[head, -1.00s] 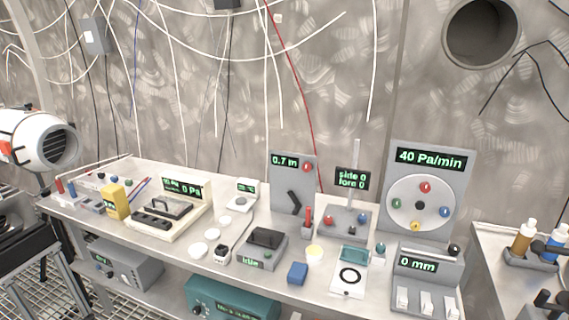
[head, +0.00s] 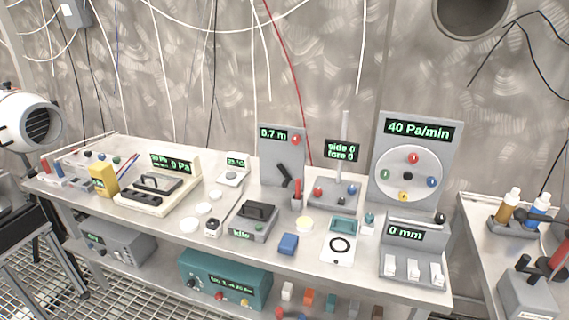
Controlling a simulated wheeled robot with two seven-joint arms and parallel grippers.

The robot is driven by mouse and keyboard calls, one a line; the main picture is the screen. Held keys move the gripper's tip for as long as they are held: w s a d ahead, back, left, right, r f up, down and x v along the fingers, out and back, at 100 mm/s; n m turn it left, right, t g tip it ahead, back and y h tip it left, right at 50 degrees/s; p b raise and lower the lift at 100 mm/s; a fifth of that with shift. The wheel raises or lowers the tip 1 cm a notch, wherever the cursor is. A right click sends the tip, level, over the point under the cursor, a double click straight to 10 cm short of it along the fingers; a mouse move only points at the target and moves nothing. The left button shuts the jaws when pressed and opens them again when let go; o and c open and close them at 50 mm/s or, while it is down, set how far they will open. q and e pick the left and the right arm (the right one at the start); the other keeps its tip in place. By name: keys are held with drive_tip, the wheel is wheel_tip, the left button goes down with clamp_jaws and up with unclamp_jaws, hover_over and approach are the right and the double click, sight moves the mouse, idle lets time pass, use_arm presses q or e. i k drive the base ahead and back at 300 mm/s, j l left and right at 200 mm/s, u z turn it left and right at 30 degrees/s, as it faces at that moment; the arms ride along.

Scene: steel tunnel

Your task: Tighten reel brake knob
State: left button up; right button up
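No part that I can name for certain as the reel brake knob shows. A grey upright panel (head: 268,158) at the middle back of the bench reads 0.7 m. It carries a red knob (head: 296,140) at its upper right and a black lever (head: 284,175) lower down. A red-topped post (head: 297,190) stands at its lower right. Whether any of these is the brake knob I cannot tell. Neither of my grippers is in view.
The steel bench (head: 285,262) is crowded with devices. A dial panel (head: 425,140) reads 40 Pa/min. A grey unit with white switches (head: 412,250) reads 0 mm. A teal box (head: 222,280) sits on the lower shelf. A second bench (head: 480,225) stands right.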

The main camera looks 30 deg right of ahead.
sight(296, 139)
drive_tip(key=i+j+z, duration=0.1)
drive_tip(key=z, duration=0.3)
drive_tip(key=i+j+z, duration=0.1)
drive_tip(key=z, duration=0.25)
drive_tip(key=j, duration=0.05)
